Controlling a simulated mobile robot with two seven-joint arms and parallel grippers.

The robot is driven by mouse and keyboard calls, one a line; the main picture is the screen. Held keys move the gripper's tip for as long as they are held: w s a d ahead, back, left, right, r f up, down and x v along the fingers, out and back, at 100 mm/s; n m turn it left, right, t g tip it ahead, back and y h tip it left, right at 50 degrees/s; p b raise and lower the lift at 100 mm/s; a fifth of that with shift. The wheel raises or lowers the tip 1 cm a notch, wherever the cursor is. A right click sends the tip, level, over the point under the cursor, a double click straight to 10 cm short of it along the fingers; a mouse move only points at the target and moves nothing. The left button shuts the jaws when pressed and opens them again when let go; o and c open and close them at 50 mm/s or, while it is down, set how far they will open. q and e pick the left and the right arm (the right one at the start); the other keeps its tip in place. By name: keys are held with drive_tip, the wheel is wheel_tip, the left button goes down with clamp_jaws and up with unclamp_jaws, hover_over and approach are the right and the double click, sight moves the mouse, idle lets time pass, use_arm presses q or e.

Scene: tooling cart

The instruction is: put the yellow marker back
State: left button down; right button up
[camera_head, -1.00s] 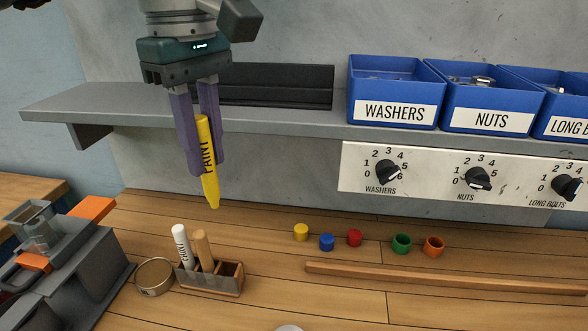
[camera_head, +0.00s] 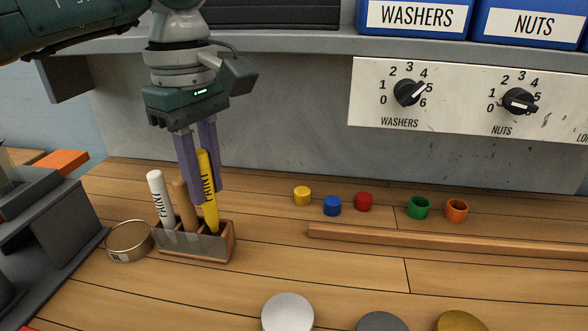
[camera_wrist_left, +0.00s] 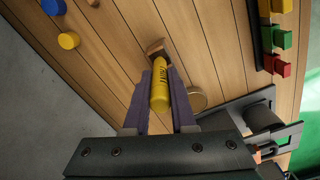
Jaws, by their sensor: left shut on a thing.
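The yellow marker (camera_head: 208,190), printed PAINT, is upright with a slight tilt. Its lower end is in or just behind the right compartment of the small wooden holder (camera_head: 226,248); the front wall hides its tip. My left gripper (camera_head: 206,188) points down and is shut on the yellow marker. The left wrist view also shows the yellow marker (camera_wrist_left: 160,88) between the two fingers (camera_wrist_left: 160,95). A white marker (camera_head: 162,200) stands in the holder's left compartment, and a brown wooden stick (camera_head: 185,205) stands in the middle one. My right gripper is not in view.
A round tin (camera_head: 129,241) stands left of the holder. Yellow (camera_head: 302,196), blue (camera_head: 332,206), red, green and orange caps lie to the right. A wooden strip (camera_head: 450,246) runs along the bench. A grey shelf (camera_head: 300,42) is above; a grey fixture (camera_head: 45,235) is at left.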

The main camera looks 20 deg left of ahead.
sight(214, 224)
use_arm(q)
wheel_tip(214, 224, down, 4)
drive_tip(key=shift+r+b, duration=0.15)
drive_tip(key=shift+b, duration=0.85)
drive_tip(key=shift+r, duration=0.15)
drive_tip(key=c, duration=1.2)
unclamp_jaws()
drive_tip(key=shift+f, duration=0.2)
drive_tip(key=o, duration=0.5)
drive_tip(key=shift+c, duration=0.2)
drive_tip(key=shift+r, duration=0.1)
